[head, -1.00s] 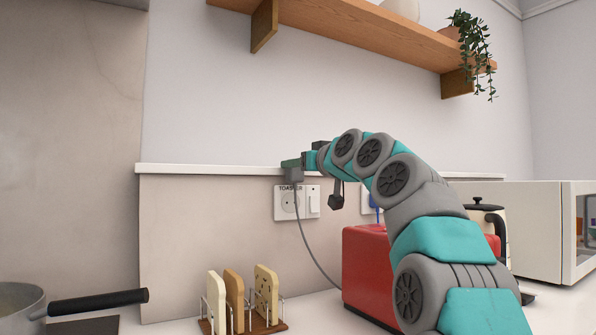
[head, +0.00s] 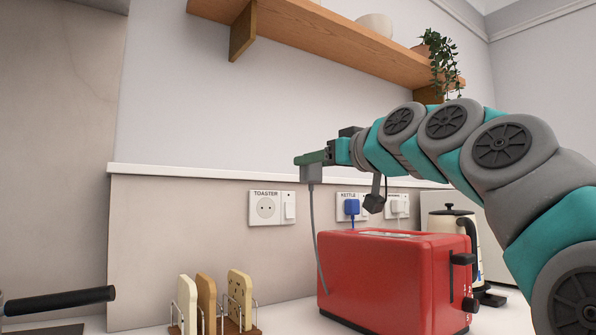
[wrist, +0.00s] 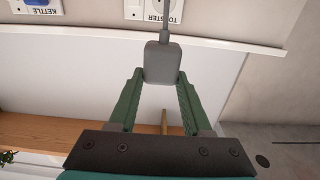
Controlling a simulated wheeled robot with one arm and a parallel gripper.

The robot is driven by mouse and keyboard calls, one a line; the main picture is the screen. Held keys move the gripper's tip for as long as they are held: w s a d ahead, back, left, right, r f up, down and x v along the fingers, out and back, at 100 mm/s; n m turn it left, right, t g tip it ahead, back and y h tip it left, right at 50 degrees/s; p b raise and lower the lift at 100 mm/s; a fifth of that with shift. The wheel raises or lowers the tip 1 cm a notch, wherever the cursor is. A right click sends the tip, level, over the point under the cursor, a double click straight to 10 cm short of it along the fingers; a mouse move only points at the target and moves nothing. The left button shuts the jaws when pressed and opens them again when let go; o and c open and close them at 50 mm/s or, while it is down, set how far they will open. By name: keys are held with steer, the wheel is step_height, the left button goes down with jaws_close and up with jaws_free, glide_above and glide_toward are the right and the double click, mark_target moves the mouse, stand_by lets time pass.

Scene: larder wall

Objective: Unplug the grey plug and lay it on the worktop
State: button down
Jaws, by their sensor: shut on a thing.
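The grey plug (wrist: 161,64) is between the tips of my gripper (wrist: 160,75) in the wrist view, with its cord running away from it. The socket labelled TOASTER (head: 265,208) is empty. The white worktop (head: 285,320) shows at the bottom, below the gripper.
A red toaster (head: 390,280) stands under my arm. A toast rack (head: 215,310) stands left of it, and a pan handle (head: 60,300) juts in at far left. A blue plug (head: 352,207) sits in the KETTLE socket. A kettle (head: 450,235) stands behind the toaster. A shelf (head: 330,35) hangs above.

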steer(key=shift+b+v, duration=0.3)
steer(key=shift+v, duration=1.8)
steer(key=shift+s+d, duration=0.1)
steer(key=shift+b+v, duration=0.3)
steer(key=shift+v, duration=0.7)
steer(key=shift+b+v, duration=0.3)
steer(key=shift+v, duration=1.2)
steer(key=shift+d, duration=0.1)
